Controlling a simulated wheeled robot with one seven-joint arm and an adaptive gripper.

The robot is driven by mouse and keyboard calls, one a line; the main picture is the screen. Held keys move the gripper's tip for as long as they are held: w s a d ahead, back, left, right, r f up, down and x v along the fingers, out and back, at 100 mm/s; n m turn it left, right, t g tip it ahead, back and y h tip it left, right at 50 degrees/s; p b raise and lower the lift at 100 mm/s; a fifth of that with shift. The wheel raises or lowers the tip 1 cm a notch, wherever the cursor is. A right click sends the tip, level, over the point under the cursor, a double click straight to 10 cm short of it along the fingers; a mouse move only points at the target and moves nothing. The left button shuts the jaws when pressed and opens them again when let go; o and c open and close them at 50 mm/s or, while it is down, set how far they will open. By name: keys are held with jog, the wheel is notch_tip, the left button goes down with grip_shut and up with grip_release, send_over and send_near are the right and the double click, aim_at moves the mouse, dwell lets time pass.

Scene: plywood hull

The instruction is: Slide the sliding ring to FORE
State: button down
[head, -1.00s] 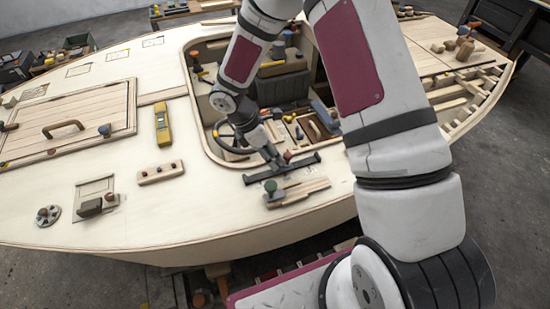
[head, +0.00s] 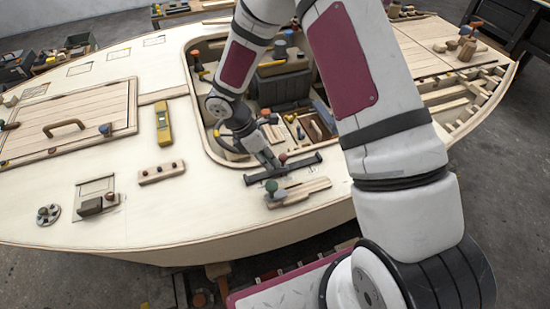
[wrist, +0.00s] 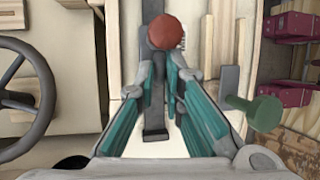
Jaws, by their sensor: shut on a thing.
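The sliding ring, with a red ball knob (head: 283,158) on top, sits on a dark straight rail (head: 306,162) on the deck beside the cockpit opening. In the wrist view the red knob (wrist: 164,33) stands between and just beyond my fingertips, over the dark rail (wrist: 154,128). My gripper (wrist: 166,62) is shut on the sliding ring, its teal fingers on either side of the rail. In the head view my gripper (head: 268,159) comes down from the upper left. The ring's body is mostly hidden by the knob and fingers. No FORE mark is legible.
A green knob (wrist: 265,112) on a lever stands right of the rail in the wrist view, close to my right finger. A steering wheel (wrist: 20,98) is at the left. A wooden block with dark pegs (head: 161,172) lies on the deck, which is mostly clear around it.

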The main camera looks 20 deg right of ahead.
jog(key=a+b, duration=0.1)
jog(key=a, duration=0.5)
jog(key=shift+a, duration=0.3)
jog(key=c, duration=1.7)
grip_release()
jog(key=shift+a, duration=0.15)
jog(key=shift+r, duration=0.1)
jog(key=v, duration=1.1)
jog(key=shift+a+r, duration=0.15)
jog(key=shift+r, duration=0.2)
